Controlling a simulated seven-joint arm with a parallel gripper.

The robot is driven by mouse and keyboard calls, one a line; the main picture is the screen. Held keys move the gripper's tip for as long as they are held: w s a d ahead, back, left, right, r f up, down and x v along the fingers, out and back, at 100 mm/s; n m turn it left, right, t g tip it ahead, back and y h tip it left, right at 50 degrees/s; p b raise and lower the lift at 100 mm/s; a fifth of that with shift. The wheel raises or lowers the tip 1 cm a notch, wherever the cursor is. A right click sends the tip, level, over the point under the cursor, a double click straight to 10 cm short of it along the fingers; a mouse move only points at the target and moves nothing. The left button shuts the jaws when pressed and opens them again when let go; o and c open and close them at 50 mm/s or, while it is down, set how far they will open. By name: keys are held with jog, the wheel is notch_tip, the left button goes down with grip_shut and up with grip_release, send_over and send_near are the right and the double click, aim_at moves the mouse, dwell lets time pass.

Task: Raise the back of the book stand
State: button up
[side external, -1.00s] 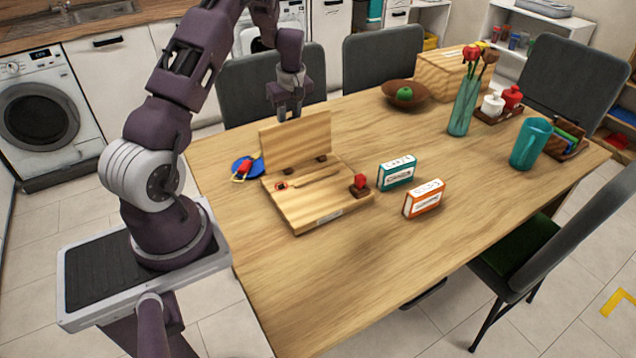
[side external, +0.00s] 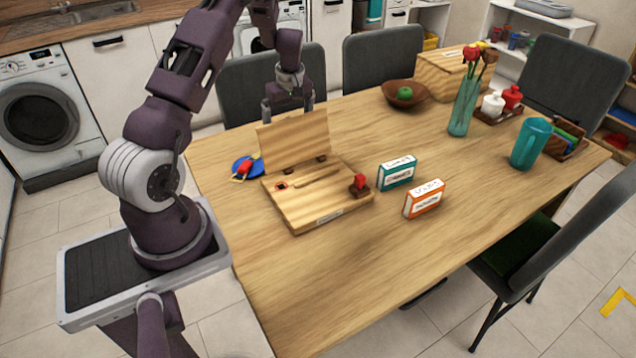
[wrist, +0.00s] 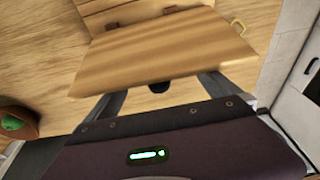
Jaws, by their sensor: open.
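The wooden book stand lies on the table in the side view, its flat base (side external: 325,205) toward the camera. Its back panel (side external: 294,140) stands steeply up from the base's far edge, on small dark hinges. My gripper (side external: 288,106) is at the panel's far side, near its top edge. Its fingers are spread wide with nothing between them that I can make out. In the wrist view the back panel (wrist: 165,45) fills the middle, just beyond the two fingertips (wrist: 157,90). Whether a finger touches the panel I cannot tell.
A small red-topped block (side external: 359,184) sits at the base's right edge. A teal box (side external: 397,173) and orange box (side external: 424,199) stand to the right. A blue dish (side external: 245,167) with a red-and-yellow item is left. A brown bowl (side external: 405,95) is behind. The front table is clear.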

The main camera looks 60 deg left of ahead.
dwell(0.3)
notch_tip(320, 180, up, 9)
jog(key=a, duration=0.1)
dwell(0.8)
jog(key=d+r+m+t+h, duration=0.1)
jog(key=d+r+m+t, duration=0.3)
jog(key=d+r, duration=1.05)
jog(key=s+d+r+m, duration=0.2)
jog(key=s+d+m, duration=0.15)
jog(key=d, duration=0.35)
jog(key=s+d+r+m, duration=0.1)
jog(key=s+d+m, duration=0.25)
jog(key=d, duration=0.45)
jog(key=s+d+f+m+t+h, duration=0.1)
jog(key=s+d+m, duration=0.6)
jog(key=s, duration=0.7)
jog(key=shift+s+d+f+t, duration=0.3)
jog(key=shift+d+f, duration=0.1)
jog(key=shift+d, duration=0.25)
